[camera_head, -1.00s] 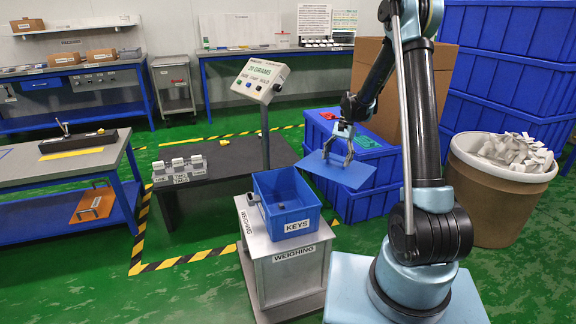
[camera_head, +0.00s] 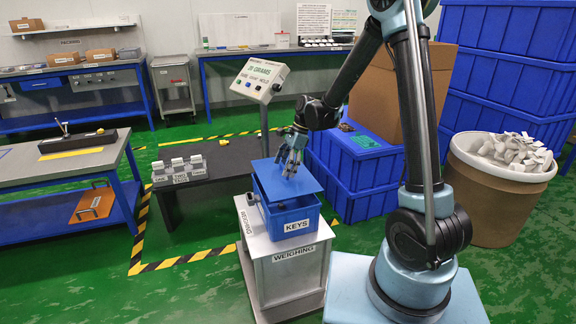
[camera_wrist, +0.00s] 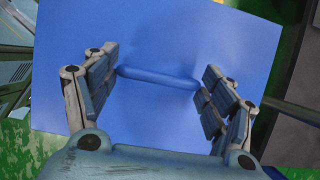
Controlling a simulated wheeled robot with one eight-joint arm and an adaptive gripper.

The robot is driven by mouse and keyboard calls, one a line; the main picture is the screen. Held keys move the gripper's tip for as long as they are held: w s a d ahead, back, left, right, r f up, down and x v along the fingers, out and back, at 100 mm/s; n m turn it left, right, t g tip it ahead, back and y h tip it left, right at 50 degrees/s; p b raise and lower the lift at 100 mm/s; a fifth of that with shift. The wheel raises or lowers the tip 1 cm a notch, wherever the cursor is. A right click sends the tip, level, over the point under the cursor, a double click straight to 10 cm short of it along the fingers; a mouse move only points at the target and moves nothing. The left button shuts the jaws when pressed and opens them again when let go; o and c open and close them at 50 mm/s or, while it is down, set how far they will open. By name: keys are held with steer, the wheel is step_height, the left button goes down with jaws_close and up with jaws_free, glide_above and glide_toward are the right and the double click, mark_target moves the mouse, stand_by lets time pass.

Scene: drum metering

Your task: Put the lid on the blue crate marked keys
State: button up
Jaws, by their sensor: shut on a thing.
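The blue crate (camera_head: 270,228), marked KEYS on its front, sits on the weighing stand. In the wrist view my gripper (camera_wrist: 158,78) has one finger at each end of the bar, and the lid (camera_wrist: 165,35) fills most of the picture.
The grey weighing stand (camera_head: 292,275) holds the crate. A display post (camera_head: 262,80) reading 20 grams rises behind it. A dark low table (camera_head: 225,165) stands to the left. Stacked blue crates (camera_head: 365,190) and a bin of white pieces (camera_head: 495,205) are at the right.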

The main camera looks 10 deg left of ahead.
mark_target(284, 178)
steer(key=shift+f, duration=2.25)
steer(key=shift+s+a, duration=0.1)
steer(key=shift+s, duration=0.1)
steer(key=shift+f, duration=0.5)
stand_by(0.9)
steer(key=o, duration=1.4)
steer(key=shift+r, duration=0.15)
steer(key=shift+r, duration=3.35)
